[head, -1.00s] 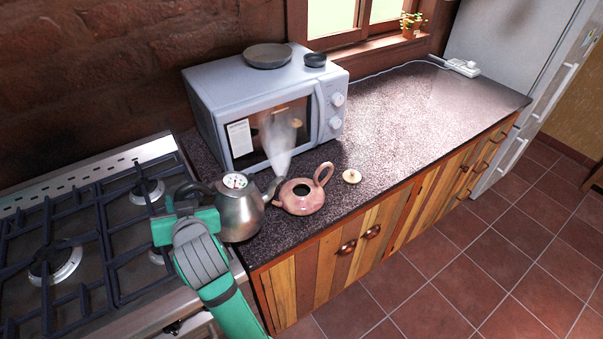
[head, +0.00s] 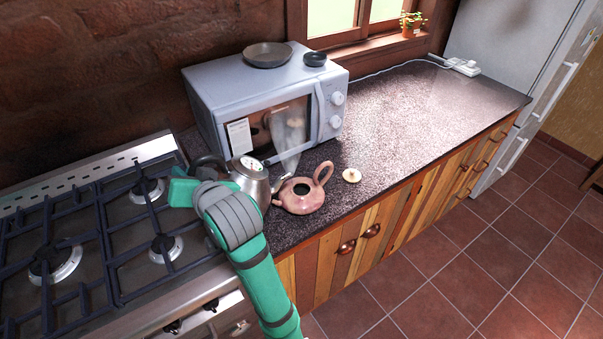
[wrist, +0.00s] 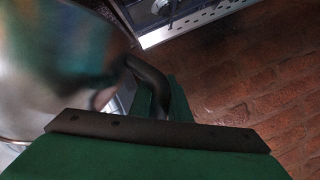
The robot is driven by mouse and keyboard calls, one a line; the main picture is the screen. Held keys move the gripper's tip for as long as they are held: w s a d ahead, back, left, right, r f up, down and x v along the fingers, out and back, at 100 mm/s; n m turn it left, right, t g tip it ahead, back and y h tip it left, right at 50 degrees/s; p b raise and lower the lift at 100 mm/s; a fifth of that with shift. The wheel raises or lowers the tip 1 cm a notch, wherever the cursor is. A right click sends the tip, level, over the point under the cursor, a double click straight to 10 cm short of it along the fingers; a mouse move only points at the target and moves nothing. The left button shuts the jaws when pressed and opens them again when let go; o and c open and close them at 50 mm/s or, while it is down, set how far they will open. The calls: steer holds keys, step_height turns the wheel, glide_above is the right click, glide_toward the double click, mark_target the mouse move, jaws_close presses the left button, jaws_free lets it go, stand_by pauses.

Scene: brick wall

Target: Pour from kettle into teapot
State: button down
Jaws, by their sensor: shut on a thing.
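The metal kettle (head: 250,180) is at the left end of the counter, partly hidden behind my arm in the head view. A plume of steam rises at its right, by the spout. My green gripper (head: 190,187) is shut on the kettle's dark handle; the handle (wrist: 150,85) and the blurred kettle body (wrist: 60,65) also show in the wrist view. The pink teapot (head: 301,195) stands upright on the counter just right of the kettle, its top opening uncovered. The teapot's lid (head: 351,175) lies on the counter to its right. Whether the spout is over the opening I cannot tell.
A microwave (head: 265,105) stands behind the kettle and teapot, with a dark pan (head: 268,55) and a small bowl (head: 315,59) on top. A gas stove (head: 95,230) is at the left. The counter (head: 420,110) is clear to the right.

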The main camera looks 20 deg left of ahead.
steer(key=shift+w+d+r, duration=0.3)
steer(key=shift+w+r, duration=0.05)
steer(key=shift+r, duration=0.3)
steer(key=shift+w+d+r+m, duration=0.25)
steer(key=shift+r+m, duration=0.05)
steer(key=shift+r, duration=0.2)
steer(key=shift+w+d+r+m+y+p, duration=0.25)
steer(key=shift+r+p, duration=0.2)
steer(key=shift+p, duration=0.55)
steer(key=shift+w+d+r+m+y+p, duration=0.15)
steer(key=shift+w+d+r+p, duration=0.2)
steer(key=shift+p, duration=0.6)
stand_by(3.6)
steer(key=shift+s+a, duration=0.15)
steer(key=shift+a, duration=0.05)
